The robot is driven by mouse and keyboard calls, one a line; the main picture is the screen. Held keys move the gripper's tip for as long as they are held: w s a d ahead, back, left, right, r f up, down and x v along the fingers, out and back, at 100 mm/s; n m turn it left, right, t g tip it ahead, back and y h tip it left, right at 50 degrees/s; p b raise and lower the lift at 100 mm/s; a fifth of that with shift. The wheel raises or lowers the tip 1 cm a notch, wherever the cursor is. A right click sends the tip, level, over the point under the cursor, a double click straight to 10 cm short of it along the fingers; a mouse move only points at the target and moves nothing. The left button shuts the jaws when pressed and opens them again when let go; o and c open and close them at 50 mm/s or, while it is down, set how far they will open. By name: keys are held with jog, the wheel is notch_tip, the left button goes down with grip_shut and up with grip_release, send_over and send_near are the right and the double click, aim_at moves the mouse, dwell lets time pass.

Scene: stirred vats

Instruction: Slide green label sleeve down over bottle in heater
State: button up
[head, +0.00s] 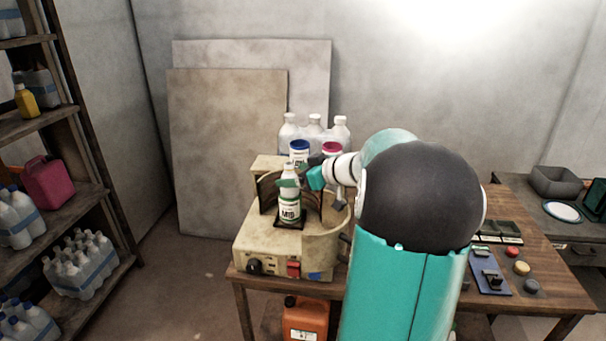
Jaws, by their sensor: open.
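A white bottle (290,171) stands upright in the beige heater (285,252), in front of a curved brown shield (268,189). A green label sleeve with the letters MIB (290,213) is around the bottle's lower body. A small green piece (288,183) shows near the bottle's neck; I cannot tell whether it is part of the sleeve or of a fingertip. My gripper (306,176) is at the bottle's upper right, jaws open. My teal and black arm hides the area to the right of the heater.
Blue-lidded (299,146) and red-lidded (332,148) jars and several clear bottles (314,126) stand behind the heater. The wooden table (545,265) carries small items on the right. An orange jug (305,319) is below. Shelves (75,200) stand left.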

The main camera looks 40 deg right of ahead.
jog(key=s+a+r, duration=0.7)
jog(key=s, duration=0.2)
jog(key=shift+s+r, duration=0.2)
jog(key=shift+s, duration=0.1)
dwell(0.5)
jog(key=s+a+f+g+h, duration=0.1)
jog(key=s+a+f+g, duration=0.1)
jog(key=a, duration=0.7)
jog(key=s+a+f+m+g+h, duration=0.1)
jog(key=s+a+f+g, duration=0.2)
jog(key=a, duration=0.7)
jog(key=s+a+f+m+g, duration=0.1)
jog(key=s+a+f+g, duration=0.1)
jog(key=s+a, duration=0.4)
jog(key=a+f, duration=0.1)
jog(key=a, duration=0.2)
jog(key=shift+s+a+f+g+h, duration=0.2)
jog(key=shift+a+f+g+h, duration=0.15)
jog(key=shift+a+g+h, duration=0.05)
